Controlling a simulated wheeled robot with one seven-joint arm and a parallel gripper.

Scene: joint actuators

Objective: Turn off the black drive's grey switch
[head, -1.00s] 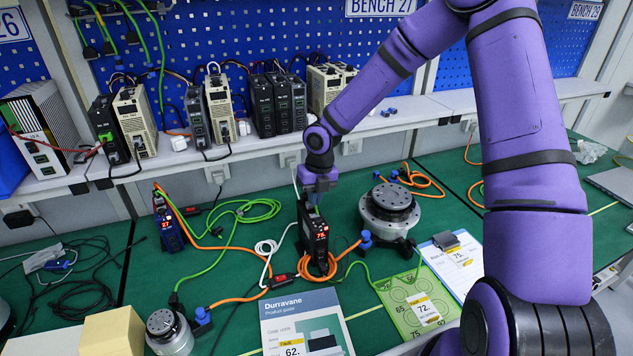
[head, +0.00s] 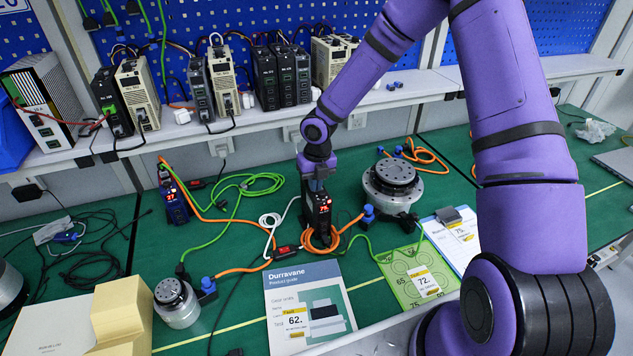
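The black drive (head: 318,218) stands upright in the middle of the green bench, with a red lit display that seems to read 75. My gripper (head: 317,185) points down at the top of this drive, touching it or just above it. The gripper hides part of the drive's top, and its fingers are too small to tell open from shut. I cannot make out a grey switch on the drive.
A blue drive (head: 173,203) showing 27 stands at the left. A round silver motor (head: 392,186) is close on the right, a smaller one (head: 176,303) at front left. Cables surround the black drive. A product guide (head: 308,305) and green card (head: 418,278) lie in front.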

